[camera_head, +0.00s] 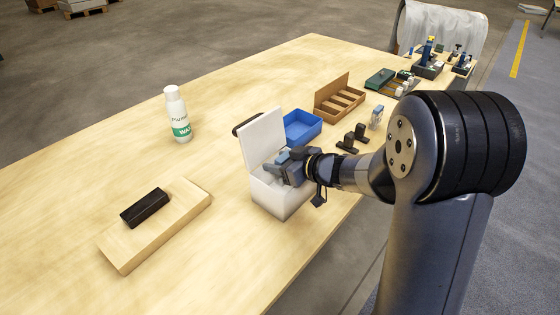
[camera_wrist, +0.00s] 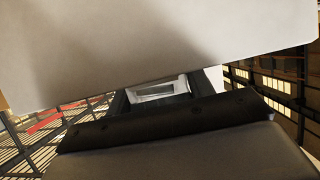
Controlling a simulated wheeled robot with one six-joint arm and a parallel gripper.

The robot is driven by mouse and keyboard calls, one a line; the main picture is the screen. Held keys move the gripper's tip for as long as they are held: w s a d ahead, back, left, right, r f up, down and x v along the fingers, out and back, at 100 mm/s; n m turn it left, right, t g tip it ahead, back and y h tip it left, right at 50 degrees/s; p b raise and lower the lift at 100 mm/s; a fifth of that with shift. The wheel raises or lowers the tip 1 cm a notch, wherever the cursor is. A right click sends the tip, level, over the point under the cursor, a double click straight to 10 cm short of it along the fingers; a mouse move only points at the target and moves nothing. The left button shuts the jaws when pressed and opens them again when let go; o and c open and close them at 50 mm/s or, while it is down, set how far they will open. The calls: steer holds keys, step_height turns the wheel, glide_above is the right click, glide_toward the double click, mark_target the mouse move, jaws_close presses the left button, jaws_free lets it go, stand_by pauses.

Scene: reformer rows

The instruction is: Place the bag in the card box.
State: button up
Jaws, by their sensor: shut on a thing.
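A white box (camera_head: 283,200) with its lid (camera_head: 262,139) standing open is near the front edge of the table; it looks like the card box. My gripper (camera_head: 287,163) is over the box's opening, close to the lid. The wrist view shows my gripper (camera_wrist: 160,92) shut on a small pale grey thing (camera_wrist: 158,89), only partly seen. I cannot tell for certain that it is the bag. A broad pale panel (camera_wrist: 160,40) fills the top of the wrist view. The inside of the box is mostly hidden by my gripper and arm.
A blue tray (camera_head: 302,139) and a brown divided box (camera_head: 327,109) stand behind the white box. Small black blocks (camera_head: 347,142) and a small clear item (camera_head: 376,117) are to the right. A bottle (camera_head: 177,115) and a wooden board (camera_head: 181,214) are left, with bare table around.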

steer(key=shift+f, duration=0.45)
steer(key=o, duration=1.1)
steer(key=shift+c, duration=0.2)
steer(key=shift+r, duration=0.1)
steer(key=shift+r, duration=0.4)
steer(key=p+v, duration=0.2)
steer(key=v, duration=1)
steer(key=shift+r, duration=0.25)
